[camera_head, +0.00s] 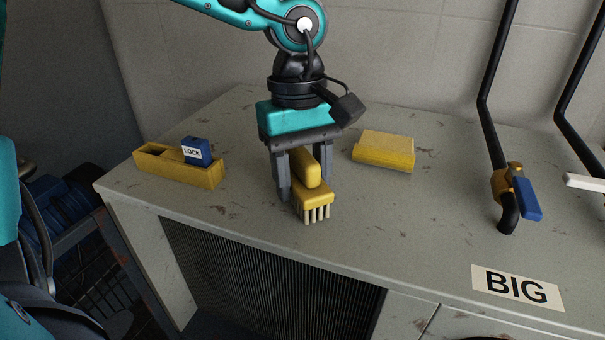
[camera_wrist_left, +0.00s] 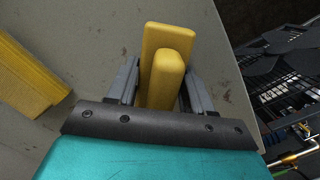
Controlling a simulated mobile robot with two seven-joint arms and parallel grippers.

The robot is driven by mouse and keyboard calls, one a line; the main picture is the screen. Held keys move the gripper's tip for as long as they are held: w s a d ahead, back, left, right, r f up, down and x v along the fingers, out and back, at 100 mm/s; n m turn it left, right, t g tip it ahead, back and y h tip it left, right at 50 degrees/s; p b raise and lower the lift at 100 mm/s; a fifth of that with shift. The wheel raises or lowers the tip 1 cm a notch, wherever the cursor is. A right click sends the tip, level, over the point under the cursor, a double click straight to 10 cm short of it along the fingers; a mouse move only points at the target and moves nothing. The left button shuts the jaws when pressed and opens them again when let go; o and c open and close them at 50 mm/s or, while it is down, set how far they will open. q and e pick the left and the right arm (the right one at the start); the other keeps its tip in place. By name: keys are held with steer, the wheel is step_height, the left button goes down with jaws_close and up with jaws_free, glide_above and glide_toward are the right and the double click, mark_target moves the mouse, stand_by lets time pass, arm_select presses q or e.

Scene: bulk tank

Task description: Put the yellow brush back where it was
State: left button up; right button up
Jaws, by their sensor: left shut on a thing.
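The yellow brush (camera_head: 313,193) has a yellow handle and pale bristles that point down. My left gripper (camera_head: 305,190) is shut on it, one finger on each side, at the middle of the grey counter top. In the left wrist view the brush (camera_wrist_left: 168,62) sits between the fingers of my left gripper (camera_wrist_left: 160,85). I cannot tell whether the bristles touch the counter. A yellow block (camera_head: 384,152) lies on the counter to the right of the gripper, and it shows at the left of the left wrist view (camera_wrist_left: 25,80). My right gripper is not in view.
A yellow tray (camera_head: 170,167) holding a blue LOCK block (camera_head: 197,151) stands at the counter's left. A black pipe with a blue-handled valve (camera_head: 525,195) rises at the right. A BIG label (camera_head: 517,288) is near the front edge. The counter (camera_head: 420,230) is clear right of the brush.

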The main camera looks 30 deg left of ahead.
arm_select(q)
steer(key=shift+f, duration=0.2)
steer(key=o, duration=1.3)
steer(key=shift+r, duration=0.15)
steer(key=r, duration=0.8)
steer(key=a+r, duration=0.1)
steer(key=r, duration=0.3)
steer(key=shift+w+a+p, duration=0.1)
steer(key=shift+w+p, duration=0.25)
steer(key=shift+p, duration=0.05)
